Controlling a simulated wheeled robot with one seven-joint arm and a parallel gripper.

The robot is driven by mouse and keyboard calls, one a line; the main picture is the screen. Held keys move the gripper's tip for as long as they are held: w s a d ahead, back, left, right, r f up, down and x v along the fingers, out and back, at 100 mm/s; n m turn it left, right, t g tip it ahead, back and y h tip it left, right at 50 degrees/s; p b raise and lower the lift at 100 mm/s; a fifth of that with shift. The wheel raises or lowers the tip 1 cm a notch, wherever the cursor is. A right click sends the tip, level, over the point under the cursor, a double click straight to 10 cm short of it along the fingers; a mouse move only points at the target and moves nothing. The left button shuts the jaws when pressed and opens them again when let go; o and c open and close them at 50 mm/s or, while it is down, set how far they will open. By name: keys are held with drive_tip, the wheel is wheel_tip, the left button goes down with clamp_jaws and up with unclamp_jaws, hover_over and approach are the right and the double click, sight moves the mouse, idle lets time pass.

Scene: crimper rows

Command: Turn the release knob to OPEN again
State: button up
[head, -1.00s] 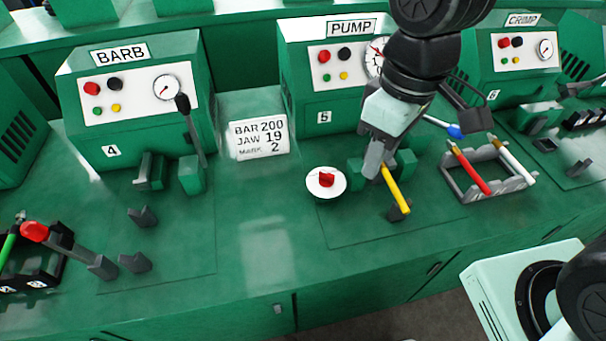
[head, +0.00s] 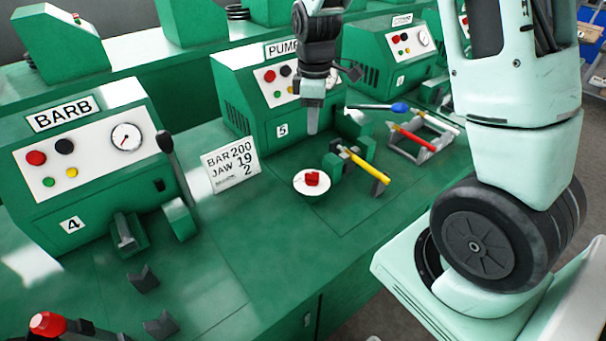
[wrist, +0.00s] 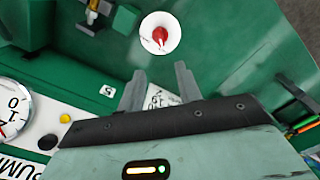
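The release knob (head: 312,180) is a red grip on a round white dial, on the green bench in front of the PUMP machine (head: 240,90). It also shows in the wrist view (wrist: 160,36), beyond my fingertips. No lettering on the dial is readable, so I cannot tell its setting. My gripper (head: 312,130) is above the bench, behind the knob and apart from it. In the wrist view its two fingers (wrist: 160,70) are spread with nothing between them. A yellow-handled tool (head: 368,166) lies in the green clamp (head: 335,165) right of the knob.
A placard (head: 230,166) reading BAR 200, JAW 19 stands left of the knob. The BARB machine (head: 90,150) with its lever (head: 172,160) is further left. A grey rack (head: 395,143) with red, white and blue-handled tools is at right. Bench in front of the knob is clear.

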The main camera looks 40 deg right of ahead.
sight(312, 173)
wheel_tip(312, 173, down, 16)
drive_tip(key=shift+f+p, duration=0.25)
drive_tip(key=shift+p, duration=0.75)
clamp_jaws()
